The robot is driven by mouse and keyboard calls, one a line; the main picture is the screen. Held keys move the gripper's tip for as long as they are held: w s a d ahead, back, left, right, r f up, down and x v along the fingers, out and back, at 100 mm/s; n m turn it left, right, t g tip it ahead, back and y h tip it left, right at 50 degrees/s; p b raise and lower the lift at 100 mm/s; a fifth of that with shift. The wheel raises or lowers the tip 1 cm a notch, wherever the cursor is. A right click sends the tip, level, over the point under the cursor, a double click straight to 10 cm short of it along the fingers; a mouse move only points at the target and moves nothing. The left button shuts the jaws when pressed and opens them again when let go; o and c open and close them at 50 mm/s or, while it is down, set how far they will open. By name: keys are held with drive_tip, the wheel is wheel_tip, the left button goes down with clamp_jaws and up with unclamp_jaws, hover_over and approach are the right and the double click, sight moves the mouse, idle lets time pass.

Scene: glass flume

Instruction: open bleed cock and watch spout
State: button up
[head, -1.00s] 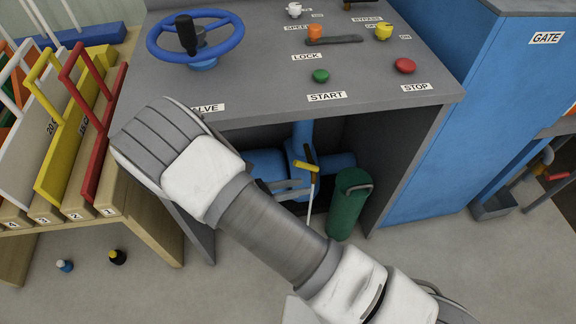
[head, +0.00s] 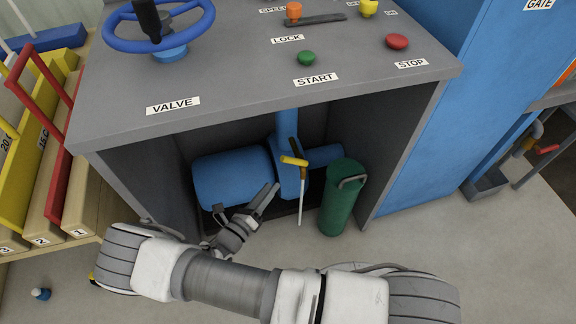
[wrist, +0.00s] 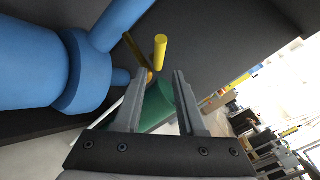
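The bleed cock appears to be the small yellow handle (head: 294,161) on the upright blue pipe under the console. It also shows in the wrist view as a yellow bar (wrist: 160,50), beyond my fingertips and roughly between them. A thin pale tube (head: 301,200), perhaps the spout, hangs below it; I cannot make out any flow. My gripper (head: 268,190) is inside the console recess, left of the handle and a little lower. In the wrist view my gripper (wrist: 164,73) has its two fingers apart with nothing held, and does not appear to touch the handle.
A blue pump body (head: 233,178) lies left of the pipe. A green cylinder (head: 343,198) with a grey handle stands close to the right of the tube. The grey console top (head: 235,98) overhangs the recess. A blue cabinet (head: 430,140) stands at right.

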sight(294, 161)
drive_tip(key=b+x, duration=0.2)
drive_tip(key=x, duration=0.9)
drive_tip(key=shift+a, duration=0.1)
drive_tip(key=shift+r, duration=0.1)
clamp_jaws()
idle(0.9)
